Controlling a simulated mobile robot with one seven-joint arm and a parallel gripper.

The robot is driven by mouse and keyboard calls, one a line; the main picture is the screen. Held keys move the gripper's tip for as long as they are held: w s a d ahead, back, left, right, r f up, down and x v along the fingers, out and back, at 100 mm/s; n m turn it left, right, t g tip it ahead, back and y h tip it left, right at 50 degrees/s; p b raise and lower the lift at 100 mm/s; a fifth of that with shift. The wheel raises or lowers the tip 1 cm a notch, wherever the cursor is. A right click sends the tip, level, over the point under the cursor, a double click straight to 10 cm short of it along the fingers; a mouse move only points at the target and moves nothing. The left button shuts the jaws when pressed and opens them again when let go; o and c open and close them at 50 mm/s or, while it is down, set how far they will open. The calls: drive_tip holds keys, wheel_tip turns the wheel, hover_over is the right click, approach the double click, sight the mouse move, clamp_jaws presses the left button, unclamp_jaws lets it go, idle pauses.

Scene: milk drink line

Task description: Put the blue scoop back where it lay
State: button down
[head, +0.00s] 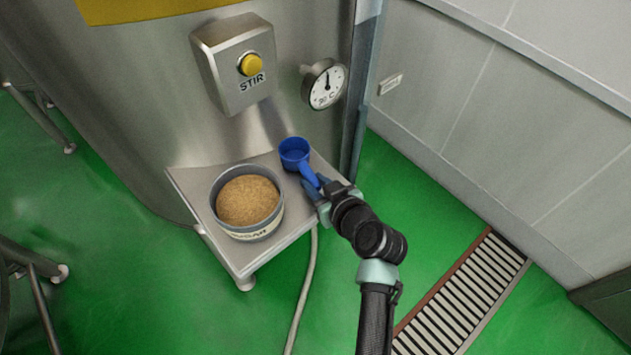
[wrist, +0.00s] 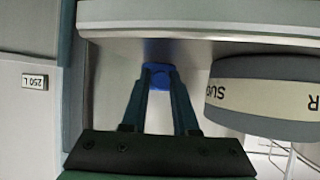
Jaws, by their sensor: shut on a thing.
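The blue scoop (head: 294,155) is over the back right part of the steel shelf (head: 240,262), right of the tub of brown granules (head: 248,202). Its cup faces up and its handle points toward my gripper (head: 313,186). My gripper is shut on the handle. In the wrist view the blue scoop (wrist: 159,78) shows between the tips of my gripper (wrist: 160,92). I cannot tell whether the scoop touches the shelf or hangs just above it. The tub's label (wrist: 265,98) shows upside down in the wrist view, beside the scoop and apart from it.
Behind the shelf stands a steel tank with a STIR box (head: 236,65), its yellow button (head: 251,65) and a dial gauge (head: 325,84). A hose (head: 303,290) hangs below the shelf. A drain grate (head: 462,298) lies in the green floor at right.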

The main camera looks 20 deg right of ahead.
unclamp_jaws()
idle(0.7)
drive_tip(key=shift+r, duration=0.1)
idle(0.4)
drive_tip(key=shift+r+p, duration=0.4)
drive_tip(key=shift+r, duration=0.1)
drive_tip(key=shift+s+r+p, duration=0.35)
drive_tip(key=shift+s, duration=0.25)
drive_tip(key=p+v, duration=0.3)
drive_tip(key=v, duration=0.5)
drive_tip(key=shift+s, duration=0.35)
drive_tip(key=shift+d, duration=0.15)
